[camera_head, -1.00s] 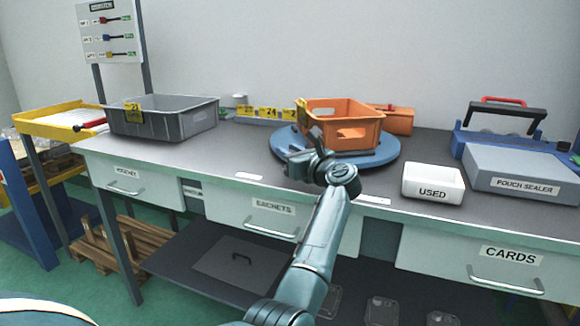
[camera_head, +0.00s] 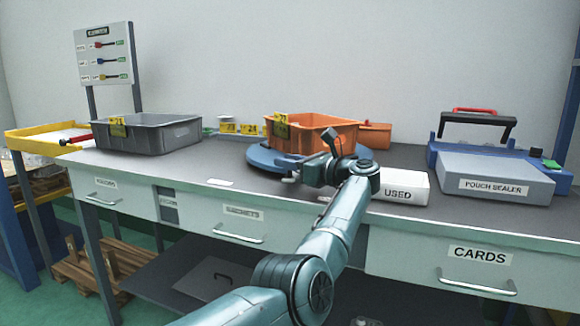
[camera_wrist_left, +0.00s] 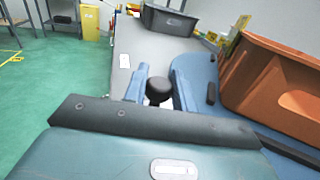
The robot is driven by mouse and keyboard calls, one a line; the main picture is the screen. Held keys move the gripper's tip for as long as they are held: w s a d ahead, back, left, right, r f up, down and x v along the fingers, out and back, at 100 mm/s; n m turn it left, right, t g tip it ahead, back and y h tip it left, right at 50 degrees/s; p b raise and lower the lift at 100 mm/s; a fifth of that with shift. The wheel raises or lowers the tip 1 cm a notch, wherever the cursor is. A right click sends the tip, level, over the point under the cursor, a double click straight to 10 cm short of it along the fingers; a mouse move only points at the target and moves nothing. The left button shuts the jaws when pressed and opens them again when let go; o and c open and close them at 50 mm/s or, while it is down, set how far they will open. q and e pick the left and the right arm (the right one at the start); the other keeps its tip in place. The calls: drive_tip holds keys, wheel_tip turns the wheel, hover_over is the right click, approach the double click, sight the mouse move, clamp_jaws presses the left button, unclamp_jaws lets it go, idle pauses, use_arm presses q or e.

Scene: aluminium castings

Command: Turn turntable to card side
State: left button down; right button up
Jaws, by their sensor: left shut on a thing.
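The blue turntable (camera_head: 262,158) lies on the grey bench with an orange bin (camera_head: 325,133) on it. The bin's yellow label faces front left. My left gripper (camera_head: 293,178) is at the turntable's front edge, partly hidden by its own wrist. In the left wrist view, its two fingers (camera_wrist_left: 160,88) are shut on a round black knob (camera_wrist_left: 159,92) beside the blue disc (camera_wrist_left: 207,72). The orange bin (camera_wrist_left: 280,70) rises to the right there. The CARDS drawer (camera_head: 480,254) is at the front right of the bench. My right gripper is not in view.
A white USED box (camera_head: 404,188) stands close to the right of my left wrist. The pouch sealer (camera_head: 494,184) is further right. A grey bin (camera_head: 155,138) stands at left, with bare bench (camera_head: 205,168) between it and the turntable. Another orange bin (camera_head: 375,136) is behind.

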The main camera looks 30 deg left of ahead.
use_arm(q)
drive_tip(key=shift+d, duration=0.15)
idle(0.3)
drive_tip(key=c, duration=1.2)
unclamp_jaws()
drive_tip(key=shift+o, duration=0.2)
drive_tip(key=d, duration=1.1)
drive_tip(key=shift+s+p, duration=0.35)
drive_tip(key=shift+s, duration=0.05)
drive_tip(key=shift+s+d+b, duration=0.15)
drive_tip(key=shift+d+b, duration=0.2)
drive_tip(key=shift+d, duration=0.65)
drive_tip(key=shift+c, duration=0.5)
